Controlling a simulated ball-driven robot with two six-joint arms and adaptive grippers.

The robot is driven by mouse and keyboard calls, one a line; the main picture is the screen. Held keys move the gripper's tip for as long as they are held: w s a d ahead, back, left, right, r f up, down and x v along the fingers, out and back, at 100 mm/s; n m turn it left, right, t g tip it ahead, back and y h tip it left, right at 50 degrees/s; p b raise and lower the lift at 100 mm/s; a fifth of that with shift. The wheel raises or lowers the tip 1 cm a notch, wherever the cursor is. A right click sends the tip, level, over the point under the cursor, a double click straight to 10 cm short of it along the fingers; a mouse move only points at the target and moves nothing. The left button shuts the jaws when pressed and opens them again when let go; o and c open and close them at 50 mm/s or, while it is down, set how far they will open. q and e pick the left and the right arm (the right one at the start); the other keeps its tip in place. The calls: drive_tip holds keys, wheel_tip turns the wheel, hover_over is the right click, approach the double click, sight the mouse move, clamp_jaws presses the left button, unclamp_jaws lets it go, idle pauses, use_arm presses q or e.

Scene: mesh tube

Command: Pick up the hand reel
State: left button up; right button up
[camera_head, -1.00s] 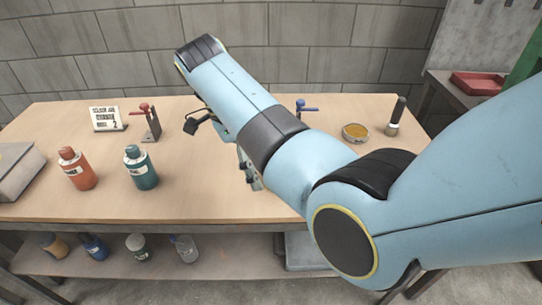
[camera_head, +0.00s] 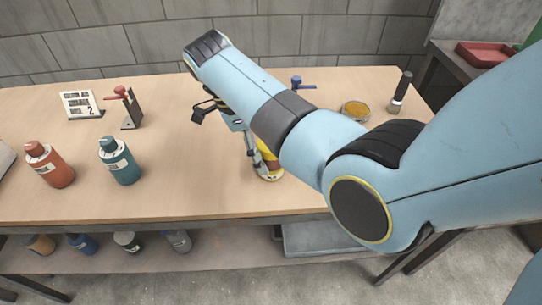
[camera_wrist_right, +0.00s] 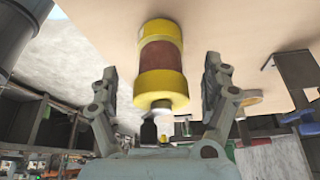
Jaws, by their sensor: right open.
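The hand reel (camera_head: 267,163), yellow with a brownish-red middle band, stands on the table near its front edge, partly hidden behind my right arm in the head view. In the right wrist view the reel (camera_wrist_right: 162,62) lies between the two fingers, with a visible gap on each side. My right gripper (camera_wrist_right: 160,88) is open and appears to touch nothing. In the head view my right gripper (camera_head: 250,140) shows only in part, beside the reel, under the forearm. My left gripper is not in view.
A red bottle (camera_head: 50,166) and a teal bottle (camera_head: 119,162) stand to the left. A red-handled stand (camera_head: 130,110) and a sign (camera_head: 80,104) are behind them. A round dish (camera_head: 355,110) and a dark-handled tool (camera_head: 401,92) are at the right. The table between the teal bottle and reel is clear.

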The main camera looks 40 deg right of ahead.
drive_tip(key=shift+x, duration=1.6)
drive_tip(key=shift+r, duration=0.1)
drive_tip(key=c, duration=1.4)
drive_tip(key=shift+o, duration=0.2)
drive_tip(key=shift+r, duration=0.1)
